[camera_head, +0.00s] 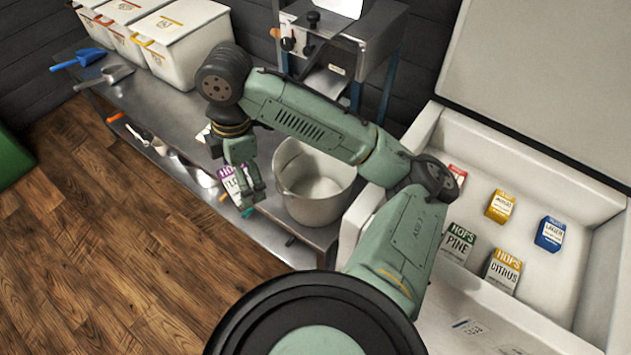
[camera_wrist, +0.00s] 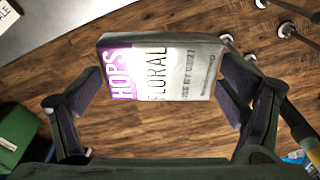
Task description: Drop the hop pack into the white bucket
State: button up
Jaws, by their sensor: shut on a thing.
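The hop pack is white and purple, labelled HOPS FLORAL. It shows in the wrist view (camera_wrist: 165,70) between the fingers of my gripper (camera_wrist: 165,95), and in the head view (camera_head: 228,180). My gripper (camera_head: 243,188) is shut on the pack and points down near the front edge of the metal table. The white bucket (camera_head: 330,205) stands on the table to the right of my gripper, apart from it. Its mouth is open and its inside looks empty; my arm crosses its upper rim. In the wrist view the floor lies behind the pack, and the bucket is not seen.
The metal table (camera_head: 170,128) bears white lidded bins (camera_head: 185,45), a blue scoop (camera_head: 80,59) and a metal scoop (camera_head: 105,77). An open chest (camera_head: 560,190) at the right holds several hop packs. A machine (camera_head: 325,50) stands behind.

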jog(key=w+d+r+p, duration=0.1)
jog(key=w+d+r, duration=0.25)
jog(key=d, duration=0.45)
jog(key=w+d+r+p, duration=0.15)
jog(key=w+d, duration=0.25)
jog(key=d, duration=0.5)
notch_tip(320, 180, down, 6)
jog(key=b, duration=0.5)
jog(key=shift+s+d+r+b, duration=0.1)
jog(key=shift+r+b, duration=0.05)
jog(key=shift+b, duration=0.2)
jog(key=o, duration=1)
jog(key=shift+c, duration=0.2)
notch_tip(320, 180, up, 12)
jog(key=d, duration=0.1)
jog(key=shift+w, duration=0.4)
